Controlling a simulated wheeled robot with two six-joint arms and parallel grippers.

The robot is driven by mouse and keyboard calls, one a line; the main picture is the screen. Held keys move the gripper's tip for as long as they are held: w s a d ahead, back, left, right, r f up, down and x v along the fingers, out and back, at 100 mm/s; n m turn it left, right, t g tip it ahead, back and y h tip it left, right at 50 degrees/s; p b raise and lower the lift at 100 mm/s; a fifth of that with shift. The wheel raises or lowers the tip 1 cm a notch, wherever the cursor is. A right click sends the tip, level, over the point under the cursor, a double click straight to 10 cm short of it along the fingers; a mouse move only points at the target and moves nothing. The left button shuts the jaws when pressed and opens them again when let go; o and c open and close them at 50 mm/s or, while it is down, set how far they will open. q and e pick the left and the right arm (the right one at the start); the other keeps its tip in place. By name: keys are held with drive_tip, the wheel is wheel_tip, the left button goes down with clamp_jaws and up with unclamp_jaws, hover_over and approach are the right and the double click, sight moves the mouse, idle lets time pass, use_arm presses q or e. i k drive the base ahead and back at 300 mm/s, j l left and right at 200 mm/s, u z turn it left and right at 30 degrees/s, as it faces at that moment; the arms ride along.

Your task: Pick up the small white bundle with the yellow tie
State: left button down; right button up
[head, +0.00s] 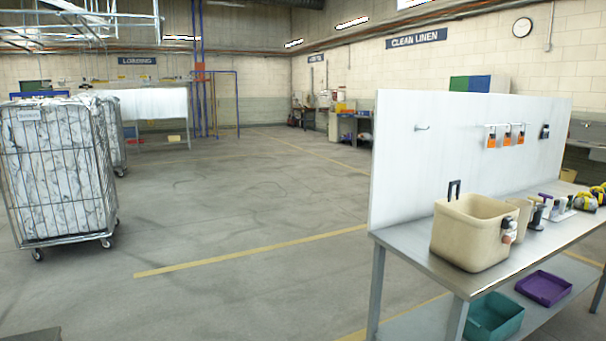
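Two small pale grey-white bundles with yellow bands lie at the far right end of the metal workbench (450,268). The nearer bundle (586,203) shows almost whole. The other bundle (602,190) sits just behind it and is cut off by the right edge. They are small in the picture, and I cannot tell which one is the whiter. Neither of my grippers shows in the head view.
A beige bin (470,238) stands at the bench's near end, with several small bottles and tools between it and the bundles. A white back panel (460,150) rises along the bench. Teal (495,318) and purple (545,288) trays sit below. Open floor (230,215) lies left; wire cages stand beyond.

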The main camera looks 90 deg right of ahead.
sight(583, 199)
drive_tip(key=z, duration=4.4)
drive_tip(key=i+l+z, duration=0.3)
drive_tip(key=i, duration=0.65)
drive_tip(key=i+z, duration=0.3)
drive_tip(key=i, duration=2.35)
